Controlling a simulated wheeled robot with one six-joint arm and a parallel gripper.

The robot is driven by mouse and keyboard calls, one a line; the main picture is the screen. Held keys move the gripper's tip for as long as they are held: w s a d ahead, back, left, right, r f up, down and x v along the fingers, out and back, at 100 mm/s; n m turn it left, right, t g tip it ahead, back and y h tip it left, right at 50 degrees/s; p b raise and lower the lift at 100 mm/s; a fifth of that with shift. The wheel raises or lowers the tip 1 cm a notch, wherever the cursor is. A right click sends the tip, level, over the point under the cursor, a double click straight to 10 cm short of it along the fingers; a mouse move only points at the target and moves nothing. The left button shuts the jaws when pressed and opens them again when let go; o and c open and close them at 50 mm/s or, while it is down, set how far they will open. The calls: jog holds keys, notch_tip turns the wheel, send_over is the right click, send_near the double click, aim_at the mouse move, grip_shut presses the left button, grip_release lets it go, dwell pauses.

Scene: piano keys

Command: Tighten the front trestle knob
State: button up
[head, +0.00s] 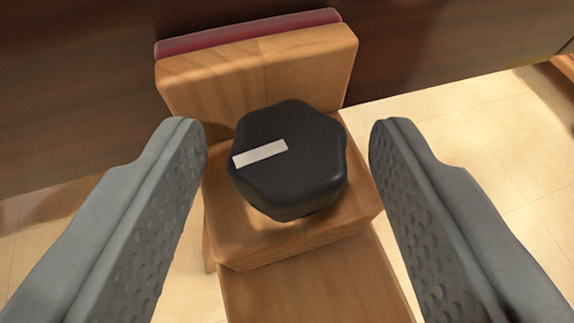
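The knob (300,170) is black and lobed, with a white stripe (260,153) on its face that runs from near the centre to the left edge, tilted slightly up to the right. It sits on the wooden trestle (265,75). My gripper (287,135) is open, with one grey dimpled finger on each side of the knob. Gaps show between both fingers and the knob, and nothing is held. The knob's underside and shaft are hidden.
A red pad (250,35) tops the trestle's upright block, against a dark brown wooden panel (440,50). A wooden beam (310,285) runs toward me below the knob. Pale tiled floor (480,140) shows on both sides.

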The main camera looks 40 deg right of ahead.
jog(key=shift+o, duration=0.2)
jog(key=shift+s, duration=0.1)
jog(key=v, duration=1.7)
jog(key=shift+r, duration=0.15)
jog(key=w+d+r+n+t+y, duration=0.1)
jog(key=d+r+t+y, duration=0.1)
jog(key=d+r, duration=0.5)
jog(key=d+r+t+y, duration=0.3)
jog(key=r, duration=0.8)
jog(key=w+d+r+n+t+y, duration=0.15)
jog(key=d+r, duration=0.35)
jog(key=r, duration=0.5)
jog(key=s+d+r+n, duration=0.1)
jog(key=s+d+r, duration=0.2)
jog(key=s+d, duration=0.2)
jog(key=s+d+r+n+y, duration=0.1)
jog(key=s+d, duration=0.4)
jog(key=s, duration=0.6)
jog(key=s+d+r+n+y, duration=0.1)
jog(key=s+d+r+n, duration=0.2)
jog(key=s, duration=0.5)
jog(key=d+r, duration=0.1)
jog(key=d, duration=0.1)
jog(key=shift+s+d+r, duration=0.3)
jog(key=shift+s+d, duration=0.1)
